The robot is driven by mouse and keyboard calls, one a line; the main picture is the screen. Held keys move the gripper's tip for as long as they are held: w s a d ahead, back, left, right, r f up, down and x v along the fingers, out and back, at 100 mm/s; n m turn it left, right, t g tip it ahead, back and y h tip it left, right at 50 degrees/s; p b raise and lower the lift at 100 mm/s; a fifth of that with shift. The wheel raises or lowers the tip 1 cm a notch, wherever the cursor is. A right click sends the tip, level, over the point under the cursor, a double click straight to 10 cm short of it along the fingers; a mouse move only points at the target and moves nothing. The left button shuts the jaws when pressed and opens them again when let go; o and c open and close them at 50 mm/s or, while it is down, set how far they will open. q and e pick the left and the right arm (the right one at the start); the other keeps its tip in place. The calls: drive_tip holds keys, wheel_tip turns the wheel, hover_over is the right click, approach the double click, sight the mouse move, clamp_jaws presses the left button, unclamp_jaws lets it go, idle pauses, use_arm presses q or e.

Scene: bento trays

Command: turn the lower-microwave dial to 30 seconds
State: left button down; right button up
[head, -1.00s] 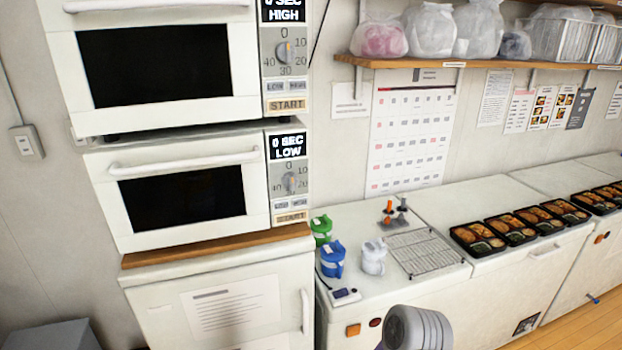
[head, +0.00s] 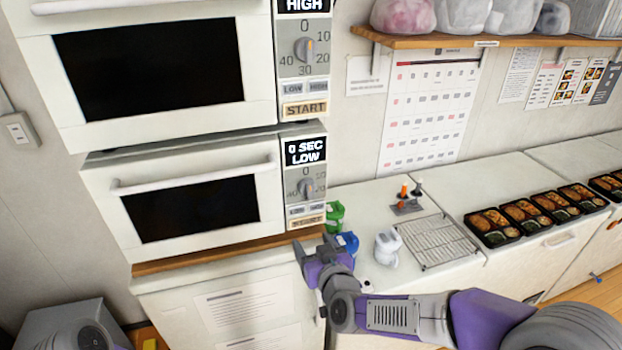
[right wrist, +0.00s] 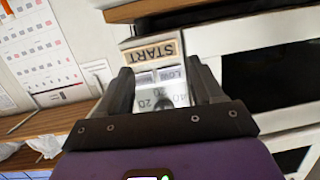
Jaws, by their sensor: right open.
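The lower microwave (head: 100,190) is white with a dark door window, and its display (head: 305,151) reads 0 SEC LOW. Its grey dial (head: 306,188) sits above the LOW and HIGH buttons and the START button (head: 306,221). My right gripper (head: 313,244) is open and empty, below and in front of the START button in the head view. In the right wrist view the open fingers (right wrist: 163,88) frame the control panel upside down, with START (right wrist: 153,52) readable; the dial is mostly hidden behind the gripper body. My left gripper does not show.
The upper microwave (head: 260,60) has a similar panel and dial. A wooden board (head: 200,257) lies under the lower microwave. Green (head: 335,216), blue (head: 347,242) and white (head: 387,247) items stand right of it, near a wire rack (head: 440,242).

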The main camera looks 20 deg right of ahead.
sight(310, 191)
wheel_tip(310, 191, up, 10)
drive_tip(key=s+d+t, duration=0.1)
drive_tip(key=s+t, duration=0.1)
drive_tip(key=t, duration=0.1)
drive_tip(key=shift+h, duration=0.4)
drive_tip(key=shift+w+r+p, duration=0.15)
drive_tip(key=shift+w+p, duration=0.35)
drive_tip(key=shift+w, duration=1.5)
drive_tip(key=shift+w+r+p, duration=0.1)
drive_tip(key=shift+w+p, duration=0.35)
drive_tip(key=shift+w, duration=1.55)
